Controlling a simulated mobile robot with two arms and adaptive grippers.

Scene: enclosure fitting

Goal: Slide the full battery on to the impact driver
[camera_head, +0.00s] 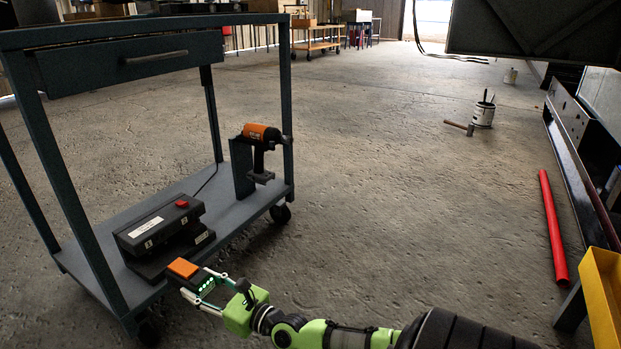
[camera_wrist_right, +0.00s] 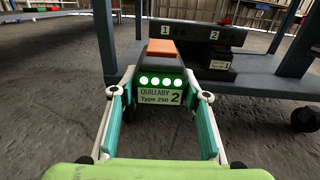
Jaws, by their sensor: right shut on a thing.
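The full battery (camera_head: 187,276) is black with an orange top and several lit green lights. My right gripper (camera_head: 207,289) is shut on it, just in front of the cart's lower shelf. In the right wrist view the battery (camera_wrist_right: 161,76) sits between the fingers of my right gripper (camera_wrist_right: 161,105), with the label "QUILLABY Type 250 2" facing me. The impact driver (camera_head: 261,140), orange and black, is held in a stand at the right end of the lower shelf, its handle pointing down with a foot at the bottom. My left gripper is not in view.
A black charger (camera_head: 158,224) with a red button and slots marked 1 and 2 stands on the cart's lower shelf (camera_head: 232,208). Cart posts and a drawer (camera_head: 130,62) frame that space. A red pipe (camera_head: 552,228) and yellow bin (camera_head: 601,295) are at right. Open floor lies between.

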